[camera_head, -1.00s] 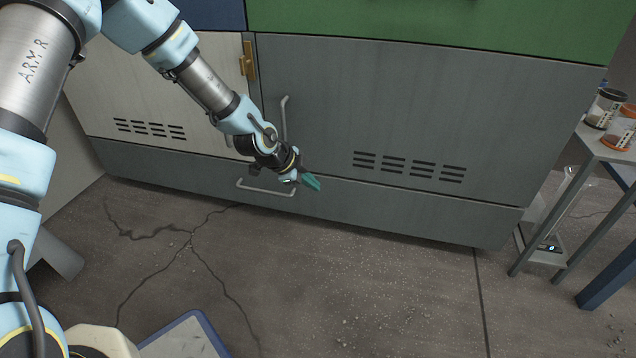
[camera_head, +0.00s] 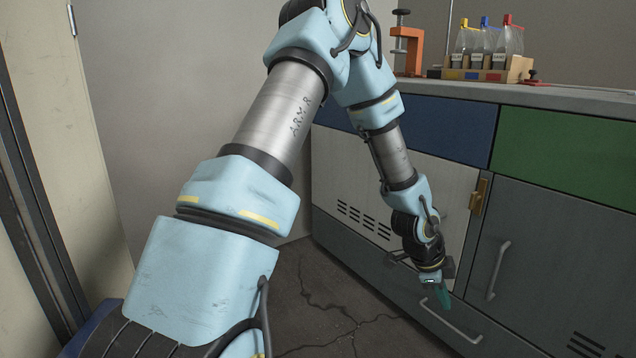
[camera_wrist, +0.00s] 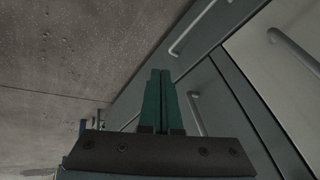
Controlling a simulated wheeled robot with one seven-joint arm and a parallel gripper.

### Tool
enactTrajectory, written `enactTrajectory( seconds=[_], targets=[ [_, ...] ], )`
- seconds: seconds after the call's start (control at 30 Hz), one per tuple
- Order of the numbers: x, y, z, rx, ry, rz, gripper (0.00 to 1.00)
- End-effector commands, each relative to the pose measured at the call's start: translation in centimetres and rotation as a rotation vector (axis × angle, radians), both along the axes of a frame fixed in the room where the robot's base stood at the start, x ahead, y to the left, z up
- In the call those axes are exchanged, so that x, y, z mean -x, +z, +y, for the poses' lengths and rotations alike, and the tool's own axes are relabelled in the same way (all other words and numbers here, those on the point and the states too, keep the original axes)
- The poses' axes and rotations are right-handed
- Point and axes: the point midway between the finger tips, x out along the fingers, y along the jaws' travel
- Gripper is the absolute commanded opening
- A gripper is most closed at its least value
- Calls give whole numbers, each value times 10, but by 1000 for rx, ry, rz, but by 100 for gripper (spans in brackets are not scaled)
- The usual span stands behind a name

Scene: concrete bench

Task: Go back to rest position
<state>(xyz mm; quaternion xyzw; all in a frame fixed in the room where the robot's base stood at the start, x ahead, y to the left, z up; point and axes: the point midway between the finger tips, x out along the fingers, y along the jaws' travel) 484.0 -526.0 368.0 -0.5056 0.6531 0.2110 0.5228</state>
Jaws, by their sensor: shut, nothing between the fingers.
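My gripper (camera_head: 443,296) hangs low in front of the grey cabinet, pointing down, close to the bottom drawer's handle in the head view. Its teal fingers (camera_wrist: 160,100) lie side by side in the wrist view, shut with nothing between them. My arm runs from the lower left up to a bend at the top of the head view, then down to the gripper. Whether the gripper touches the drawer handle I cannot tell.
The cabinet has a bottom drawer handle (camera_head: 450,322), a door handle (camera_head: 497,270) and a brass latch (camera_head: 479,197). Cracked concrete floor (camera_head: 330,315) lies open below.

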Motion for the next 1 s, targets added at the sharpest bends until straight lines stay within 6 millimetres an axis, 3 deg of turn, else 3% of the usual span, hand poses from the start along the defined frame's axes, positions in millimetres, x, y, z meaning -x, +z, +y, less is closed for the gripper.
enactTrajectory(
  seconds=[0.03, 0.1, 0.23, 0.4, 0.5, 0.77, 1.0],
  targets=[
    [-17, 22, 33, -40, 122, 12, 0],
    [-32, 42, 78, -89, 312, 47, 0],
    [-46, 83, 163, -153, 689, 114, 0],
    [-35, 131, 258, -175, 1173, 208, 0],
    [-21, 152, 297, -165, 1408, 262, 0],
    [25, 193, 363, -96, 1903, 402, 0],
    [25, 241, 363, -98, 1911, 408, 0]
  ],
)
